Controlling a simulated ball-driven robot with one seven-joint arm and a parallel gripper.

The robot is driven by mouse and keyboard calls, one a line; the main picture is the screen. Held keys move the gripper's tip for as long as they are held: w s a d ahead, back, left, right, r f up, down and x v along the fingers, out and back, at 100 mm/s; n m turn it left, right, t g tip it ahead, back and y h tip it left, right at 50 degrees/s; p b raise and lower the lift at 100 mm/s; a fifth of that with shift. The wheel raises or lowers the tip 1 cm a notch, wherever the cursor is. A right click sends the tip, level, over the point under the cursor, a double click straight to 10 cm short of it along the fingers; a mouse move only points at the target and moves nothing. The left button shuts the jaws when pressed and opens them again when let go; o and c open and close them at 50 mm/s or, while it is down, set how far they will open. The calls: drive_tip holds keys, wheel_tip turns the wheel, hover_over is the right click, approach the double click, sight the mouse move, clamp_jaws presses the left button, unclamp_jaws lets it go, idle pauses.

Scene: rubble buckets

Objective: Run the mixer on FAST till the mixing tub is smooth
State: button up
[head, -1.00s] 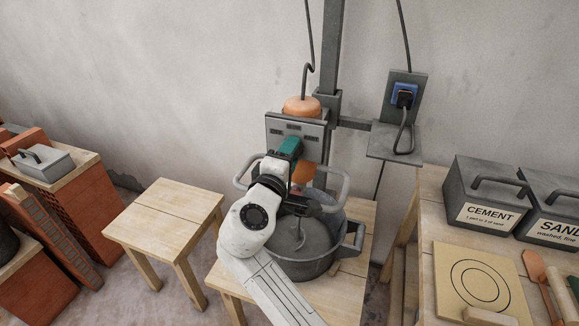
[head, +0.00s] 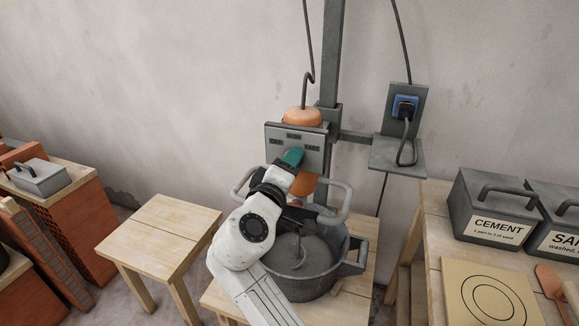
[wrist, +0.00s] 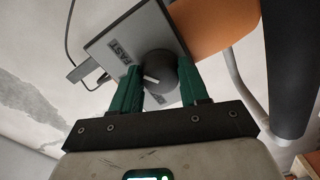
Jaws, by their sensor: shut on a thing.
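The mixer's grey switch panel (head: 312,160) is on the upright post, with an orange motor housing (head: 301,116) above it. My gripper (head: 293,157) is at the panel's front; its green fingers hide the knob in the head view. In the wrist view, the fingers are shut around the dark round knob (wrist: 165,68). The knob's white mark points to the picture's left. The word FAST (wrist: 122,50) reads on the panel, up and left of the knob. The mixing tub (head: 318,287) stands below with grey material in it; my arm hides part, and I cannot judge its smoothness.
The tub's stand (head: 357,284) has a bare stool (head: 165,225) to its left. A blue plug (head: 405,104) with a hanging cable is on the right bracket. The right table holds a CEMENT box (head: 490,208). Bricks (head: 90,222) stand far left.

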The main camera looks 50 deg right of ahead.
drive_tip(key=shift+d, duration=0.15)
drive_tip(key=o, duration=1)
drive_tip(key=shift+o, duration=0.2)
drive_tip(key=v, duration=1)
drive_tip(key=shift+a, duration=0.4)
drive_tip(key=shift+s, duration=0.1)
